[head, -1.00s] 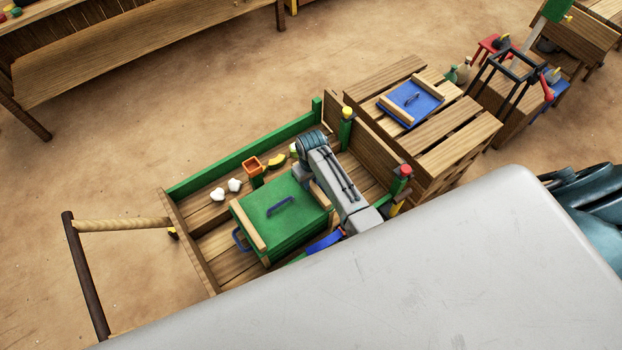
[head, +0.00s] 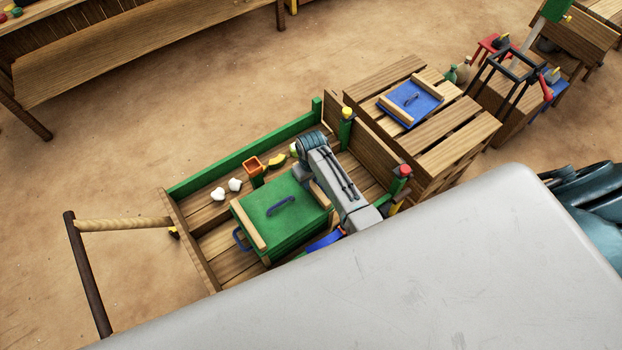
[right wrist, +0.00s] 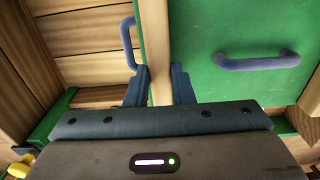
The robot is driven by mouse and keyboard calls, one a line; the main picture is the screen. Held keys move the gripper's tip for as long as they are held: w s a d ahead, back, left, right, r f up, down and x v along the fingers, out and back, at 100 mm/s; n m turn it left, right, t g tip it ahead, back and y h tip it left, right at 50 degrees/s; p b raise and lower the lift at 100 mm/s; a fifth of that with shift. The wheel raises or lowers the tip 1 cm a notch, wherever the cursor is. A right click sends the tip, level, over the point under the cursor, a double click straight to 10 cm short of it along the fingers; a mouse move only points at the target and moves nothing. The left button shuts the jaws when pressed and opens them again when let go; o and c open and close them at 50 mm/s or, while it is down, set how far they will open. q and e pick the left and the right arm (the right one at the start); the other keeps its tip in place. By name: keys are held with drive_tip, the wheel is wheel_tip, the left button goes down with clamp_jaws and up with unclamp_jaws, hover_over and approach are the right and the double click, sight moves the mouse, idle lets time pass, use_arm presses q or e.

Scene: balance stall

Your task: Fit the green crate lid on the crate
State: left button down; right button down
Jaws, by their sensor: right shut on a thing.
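The green lid (head: 285,203) has a blue handle on top and wooden battens along two opposite edges. It lies over the green crate (head: 290,246) in the wooden cart; I cannot tell whether it is fully seated. My right gripper (right wrist: 160,76) is shut on the batten at the lid's right edge, one finger on each side. The lid's top and handle also show in the right wrist view (right wrist: 235,45). In the head view my right arm hides the fingers and part of that edge. My left gripper is not in view.
In the cart (head: 205,215), an orange box (head: 251,163), a yellow banana-shaped item (head: 277,160) and white pieces (head: 234,185) lie beyond the crate. Corner posts and wooden walls stand close to the right. A blue lid (head: 408,101) lies on a slatted stand to the right.

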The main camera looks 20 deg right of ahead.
drive_tip(key=shift+p, duration=0.3)
idle(0.4)
drive_tip(key=c, duration=1.2)
unclamp_jaws()
drive_tip(key=shift+o, duration=0.2)
